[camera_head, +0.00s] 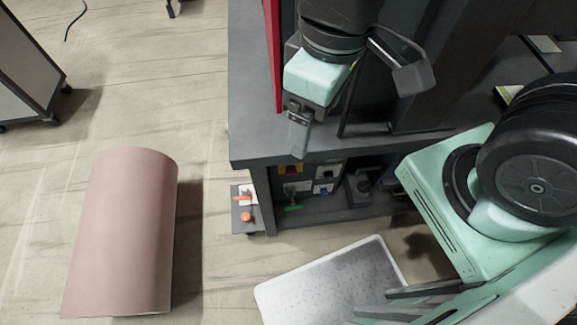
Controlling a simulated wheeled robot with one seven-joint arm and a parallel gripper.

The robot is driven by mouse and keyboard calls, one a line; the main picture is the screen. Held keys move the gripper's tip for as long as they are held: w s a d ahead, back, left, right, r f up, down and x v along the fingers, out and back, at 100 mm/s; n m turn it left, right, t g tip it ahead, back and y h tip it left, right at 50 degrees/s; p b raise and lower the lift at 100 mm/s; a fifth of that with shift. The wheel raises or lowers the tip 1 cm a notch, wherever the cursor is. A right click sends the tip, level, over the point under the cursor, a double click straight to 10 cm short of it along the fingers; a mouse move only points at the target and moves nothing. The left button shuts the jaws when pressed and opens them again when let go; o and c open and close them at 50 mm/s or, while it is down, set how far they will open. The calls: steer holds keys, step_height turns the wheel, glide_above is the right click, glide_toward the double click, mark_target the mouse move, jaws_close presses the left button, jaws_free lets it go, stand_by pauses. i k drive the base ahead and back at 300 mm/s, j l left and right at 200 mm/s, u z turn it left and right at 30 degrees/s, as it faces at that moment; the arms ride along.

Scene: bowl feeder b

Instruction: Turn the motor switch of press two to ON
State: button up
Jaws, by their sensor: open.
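My gripper (302,128) hangs from a black wrist at the top of the head camera view, over the left front edge of the dark bench (250,148). Below the benchtop is a group of small controls: a red and yellow switch (291,169), a green handle (293,207) and a small blue and white box (328,172). A side plate (241,225) carries orange knobs (246,217). Labels are too small to read, so I cannot tell which control is the motor switch of press two.
A white dotted panel (330,280) lies low in front of the bench. A grey cabinet (25,70) is at the upper left. Floor between cylinder and bench is clear.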

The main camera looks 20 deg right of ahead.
mark_target(290, 169)
steer(key=k+l+u, duration=0.15)
steer(key=k+l, duration=0.25)
steer(key=l, duration=0.25)
steer(key=k+l+u, duration=0.15)
steer(key=k+l, duration=0.3)
steer(key=l, duration=0.1)
